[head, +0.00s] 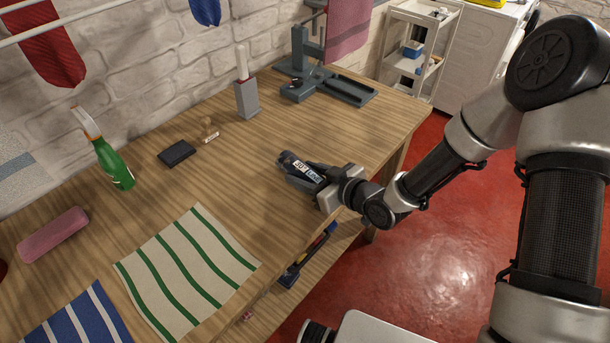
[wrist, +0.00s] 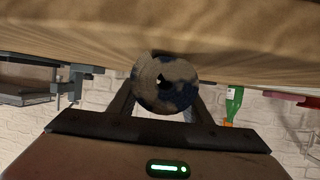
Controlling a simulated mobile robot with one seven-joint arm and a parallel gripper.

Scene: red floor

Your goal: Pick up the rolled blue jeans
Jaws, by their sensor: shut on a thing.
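The rolled blue jeans (wrist: 165,83) show end-on in the wrist view, as a round roll with blue and pale beige patches and a small hole in the middle. My gripper (wrist: 160,100) has a finger on either side of the roll and is shut on it. In the head view my gripper (head: 303,172) is low over the wooden table near its front edge, pointing left. There I cannot clearly tell the roll from the dark gripper parts. I cannot tell whether the roll touches the tabletop.
The wooden table (head: 240,190) holds a striped green cloth (head: 188,268), a green bottle (head: 115,165), a dark block (head: 177,153), a stamp (head: 209,129), a grey holder (head: 246,98) and a grey press (head: 320,82). A white shelf cart (head: 420,45) stands beyond it. Wood around my gripper is clear.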

